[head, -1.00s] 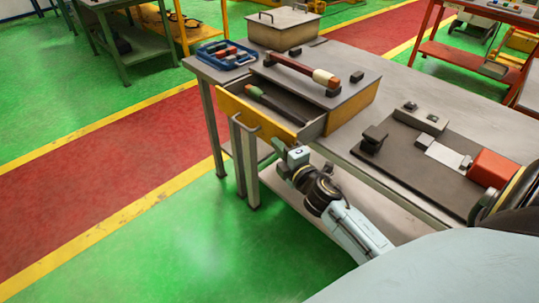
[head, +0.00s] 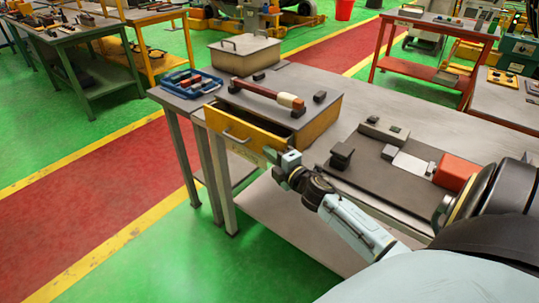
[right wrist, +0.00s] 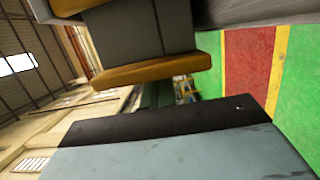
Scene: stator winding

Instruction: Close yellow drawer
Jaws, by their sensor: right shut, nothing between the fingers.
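The yellow drawer (head: 237,130) sits in a box unit on the near left part of the grey workbench. Its front stands out a little from the unit, and a narrow dark gap shows behind it. A metal handle (head: 237,138) is on its front. My right gripper (head: 274,156) is shut and empty at the right end of the drawer front, very close to it; I cannot tell whether it touches. In the right wrist view a yellow edge (right wrist: 150,72) lies just beyond my grey gripper. My left gripper is not in view.
A hammer-like tool (head: 267,95) lies on top of the drawer unit. A blue tray (head: 192,83) of small parts and a grey lidded box (head: 245,53) stand beside and behind it. A dark mat (head: 375,185) with a red block (head: 455,172) lies right.

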